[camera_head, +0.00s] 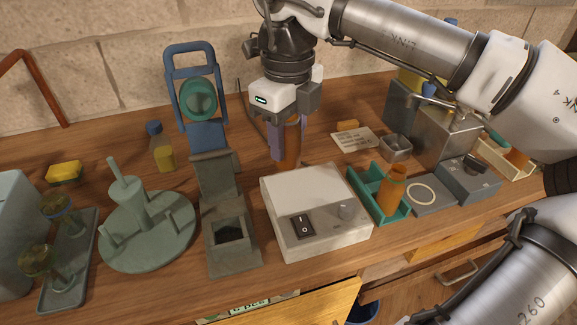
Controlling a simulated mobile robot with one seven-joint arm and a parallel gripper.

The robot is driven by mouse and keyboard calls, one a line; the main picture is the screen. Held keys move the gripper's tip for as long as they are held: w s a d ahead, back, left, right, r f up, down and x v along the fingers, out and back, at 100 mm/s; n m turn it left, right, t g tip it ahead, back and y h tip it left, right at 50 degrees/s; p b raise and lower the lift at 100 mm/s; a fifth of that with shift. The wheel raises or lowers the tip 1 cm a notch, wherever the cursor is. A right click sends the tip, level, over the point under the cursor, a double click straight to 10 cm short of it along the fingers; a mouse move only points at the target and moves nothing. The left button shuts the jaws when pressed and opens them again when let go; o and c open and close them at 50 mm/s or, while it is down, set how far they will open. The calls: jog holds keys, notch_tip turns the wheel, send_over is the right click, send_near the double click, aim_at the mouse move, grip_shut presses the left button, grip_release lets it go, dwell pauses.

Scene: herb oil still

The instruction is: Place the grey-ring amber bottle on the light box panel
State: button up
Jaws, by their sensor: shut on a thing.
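My gripper (289,143) points down and is shut on an amber bottle (291,150), which is upright between the fingers. Its upper part is hidden by the gripper, and I cannot make out a grey ring on it. The bottle is just behind the white light box; I cannot tell whether its base touches the table. The light box (340,235) has a bare pale top panel (300,187), with a black switch and a knob at its front. A second amber bottle (391,192) stands in a green tray (362,190) right of the light box.
A grey-green stand (225,215) and a blue-framed holder (207,135) are left of the light box. A round green stand (160,225) is farther left. A small metal tin (396,149), a paper card (353,139) and a grey ringed device (432,204) are right.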

aim_at(288, 166)
jog(key=shift+f, duration=3.5)
jog(key=shift+f, duration=0.25)
jog(key=o, duration=1)
jog(key=shift+r, duration=0.1)
jog(key=shift+o, duration=0.2)
jog(key=shift+r, duration=0.1)
jog(key=shift+r+p, duration=0.25)
jog(key=shift+p, duration=0.05)
notch_tip(288, 166, up, 12)
jog(key=shift+f+b, duration=0.15)
jog(key=shift+b, duration=0.5)
